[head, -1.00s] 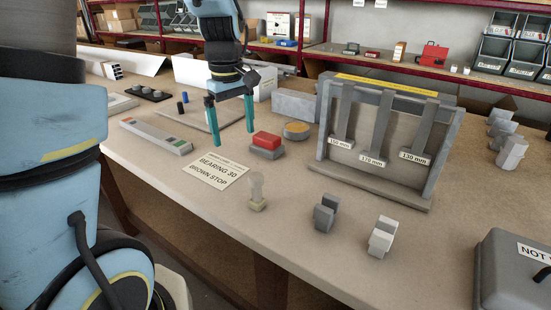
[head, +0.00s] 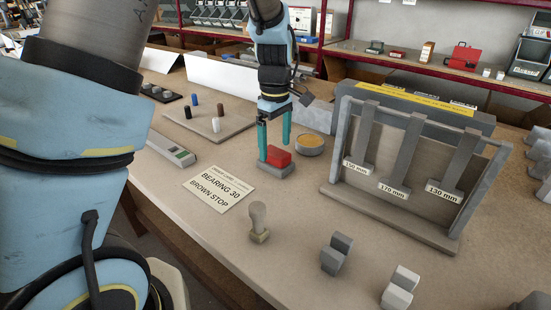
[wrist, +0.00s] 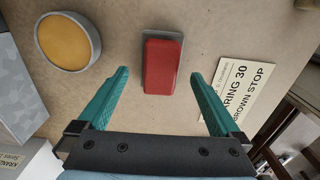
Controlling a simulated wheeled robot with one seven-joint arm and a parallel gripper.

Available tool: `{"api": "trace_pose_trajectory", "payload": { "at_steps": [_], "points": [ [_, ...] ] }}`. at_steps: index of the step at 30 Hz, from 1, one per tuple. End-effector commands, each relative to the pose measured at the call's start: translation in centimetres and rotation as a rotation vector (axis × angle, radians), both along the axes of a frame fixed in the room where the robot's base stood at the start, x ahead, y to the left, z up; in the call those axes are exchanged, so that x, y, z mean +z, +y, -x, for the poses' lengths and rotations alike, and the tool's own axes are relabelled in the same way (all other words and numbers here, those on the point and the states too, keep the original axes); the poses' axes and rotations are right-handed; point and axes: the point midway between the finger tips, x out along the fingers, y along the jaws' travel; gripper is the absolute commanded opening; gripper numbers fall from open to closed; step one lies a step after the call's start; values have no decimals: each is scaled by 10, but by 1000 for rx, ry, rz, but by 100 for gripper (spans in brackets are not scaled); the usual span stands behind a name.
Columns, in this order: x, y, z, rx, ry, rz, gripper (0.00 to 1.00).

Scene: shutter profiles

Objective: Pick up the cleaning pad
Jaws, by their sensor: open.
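The cleaning pad looks to be the red block (head: 280,158) on a grey base (head: 276,172), lying on the bench. It also shows in the wrist view (wrist: 161,67), upper middle, with its grey base (wrist: 163,33) showing at the far end. My gripper (head: 274,146) points down at the red block, with one teal finger towards each side of it. In the wrist view the fingers of my gripper (wrist: 160,75) are wide apart and empty, with the block between and beyond their tips. I see no contact.
A round grey dish with an orange-yellow top (head: 310,144) stands close by. A label card (head: 218,187) lies in front. A frame with hanging grey profiles (head: 390,220) stands to the right. A small knobbed stamp-like piece (head: 258,222) stands nearer the front edge.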

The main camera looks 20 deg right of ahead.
Motion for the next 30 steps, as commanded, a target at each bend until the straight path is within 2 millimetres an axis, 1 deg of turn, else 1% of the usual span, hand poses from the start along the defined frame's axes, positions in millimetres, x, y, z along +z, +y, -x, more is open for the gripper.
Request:
{"api": "trace_pose_trajectory", "payload": {
  "at_steps": [3, 7, 9, 15, 30],
  "points": [
    [-17, 0, 2, 1, 4, -3, 100],
    [-31, 0, 1, 1, 2, -2, 100],
    [-34, 0, 2, 1, 1, -2, 100],
    [-34, 0, 1, 0, 0, 0, 100],
    [-34, 0, 1, 0, 0, 0, 44]
  ]
}}
